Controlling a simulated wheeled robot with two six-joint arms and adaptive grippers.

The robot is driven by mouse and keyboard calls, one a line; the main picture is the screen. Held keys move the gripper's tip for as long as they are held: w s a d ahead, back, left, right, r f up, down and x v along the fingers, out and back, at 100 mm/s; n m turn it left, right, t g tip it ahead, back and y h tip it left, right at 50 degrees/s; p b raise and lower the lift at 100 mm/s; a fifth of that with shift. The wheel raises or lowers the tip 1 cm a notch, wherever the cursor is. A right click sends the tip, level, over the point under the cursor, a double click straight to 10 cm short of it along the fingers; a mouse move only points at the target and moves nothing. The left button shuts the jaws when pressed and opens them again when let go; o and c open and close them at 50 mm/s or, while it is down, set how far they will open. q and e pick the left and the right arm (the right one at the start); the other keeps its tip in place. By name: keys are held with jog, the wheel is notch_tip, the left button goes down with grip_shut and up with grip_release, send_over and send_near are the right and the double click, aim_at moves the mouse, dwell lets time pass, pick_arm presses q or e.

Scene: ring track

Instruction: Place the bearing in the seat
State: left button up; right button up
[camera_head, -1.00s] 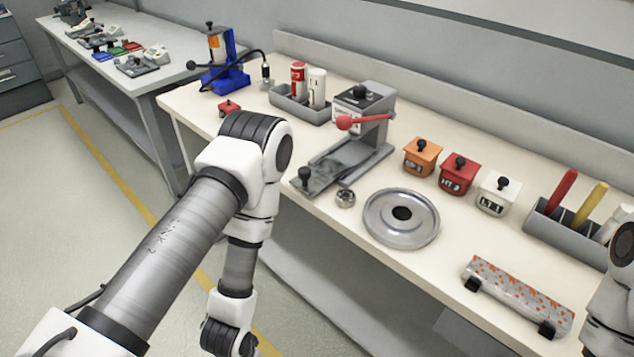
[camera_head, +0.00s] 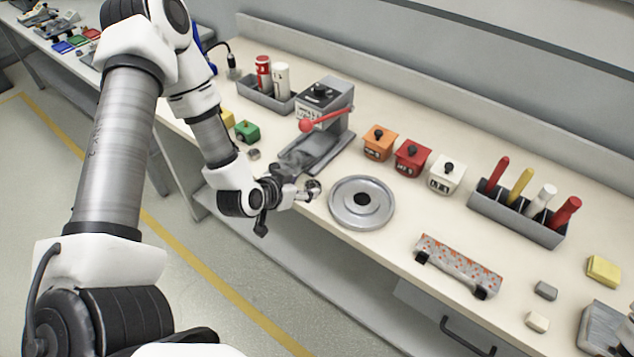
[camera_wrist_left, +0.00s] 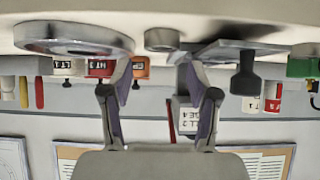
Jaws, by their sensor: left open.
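The bearing (camera_head: 313,186) is a small metal ring on the bench near its front edge, left of a round metal plate (camera_head: 345,211) with a dark central hole, likely the seat. My left gripper (camera_head: 299,191) is low over the front edge, at the bearing, partly covering it. The left wrist view is upside down; there the bearing (camera_wrist_left: 161,40) lies ahead, between the lines of the two open fingers (camera_wrist_left: 155,76), and nothing is held. The plate (camera_wrist_left: 75,46) shows beside it.
A grey press (camera_head: 325,132) with a red-knobbed lever stands behind the bearing. Orange (camera_head: 379,144), red (camera_head: 411,160) and white (camera_head: 446,175) boxes stand behind the plate. A patterned cylinder (camera_head: 459,266) lies on holders to the right. A tool rack (camera_head: 515,221) stands farther back.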

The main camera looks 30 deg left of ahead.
aim_at(313, 185)
pick_arm(q)
jog(key=x, duration=0.5)
jog(key=shift+a+f+p, duration=0.1)
jog(key=shift+f+p, duration=0.05)
jog(key=shift+p, duration=0.2)
jog(key=c, duration=1.1)
